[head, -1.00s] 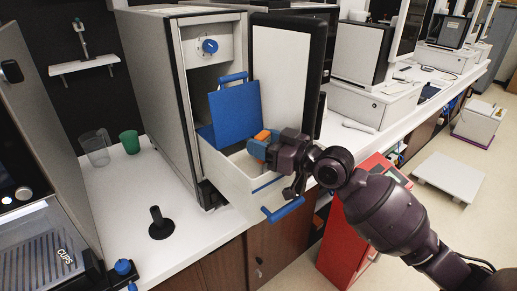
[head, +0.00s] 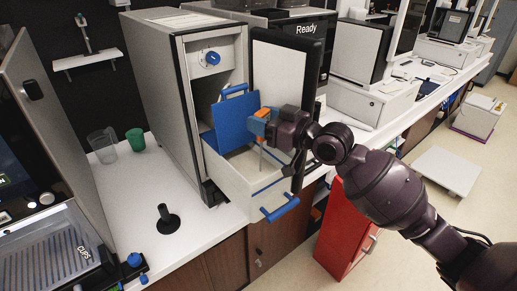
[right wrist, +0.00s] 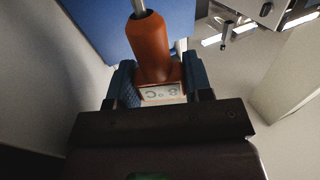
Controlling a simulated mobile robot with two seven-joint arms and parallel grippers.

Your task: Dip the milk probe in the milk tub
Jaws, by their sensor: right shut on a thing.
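The milk probe (head: 264,113) has an orange handle, a small display and a thin metal rod. My right gripper (head: 261,125) is shut on its handle and holds it above the pulled-out white drawer (head: 262,202). The rod points down towards the drawer's inside; I cannot tell whether its tip touches anything. In the right wrist view the orange handle (right wrist: 150,50) sits between the blue fingers, with the display reading 8 °C. A blue lid (head: 236,122) stands raised at the drawer. I cannot make out the milk tub or any milk clearly inside. My left gripper is not in view.
The drawer has a blue front handle (head: 280,208). The fridge's open door (head: 284,90) stands close behind my right gripper. A clear jug (head: 102,145), a green cup (head: 135,139) and a black tamper (head: 167,220) stand on the white counter at left. A red cabinet (head: 346,235) is below right.

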